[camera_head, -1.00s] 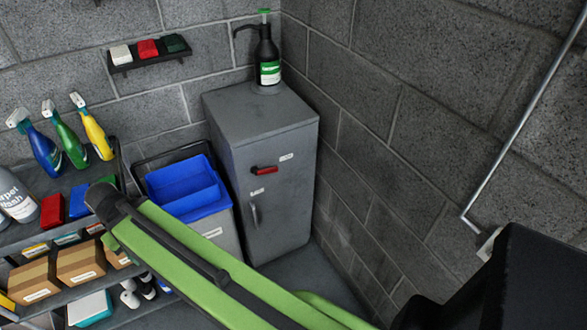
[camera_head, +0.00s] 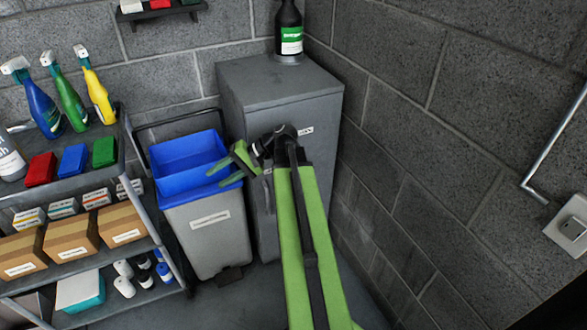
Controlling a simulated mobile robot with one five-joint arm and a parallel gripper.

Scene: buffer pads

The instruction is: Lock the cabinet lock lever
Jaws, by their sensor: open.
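The grey cabinet (camera_head: 325,115) stands in the corner against the block walls. Its red lock lever is hidden now behind my arm's wrist; only part of a white label (camera_head: 305,131) shows on the door to the right of the wrist. My green arm reaches up from the bottom to the cabinet front. My gripper (camera_head: 230,171) points left, in front of the cabinet's left edge and near the blue bin. Its fingers are apart and nothing shows between them. I cannot tell whether the wrist touches the door.
A grey bin (camera_head: 203,235) with a blue inner tub (camera_head: 190,153) stands left of the cabinet. A shelf rack (camera_head: 165,262) with spray bottles and boxes is further left. A dark bottle (camera_head: 289,30) stands on the cabinet. A pipe (camera_head: 552,135) runs down the right wall.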

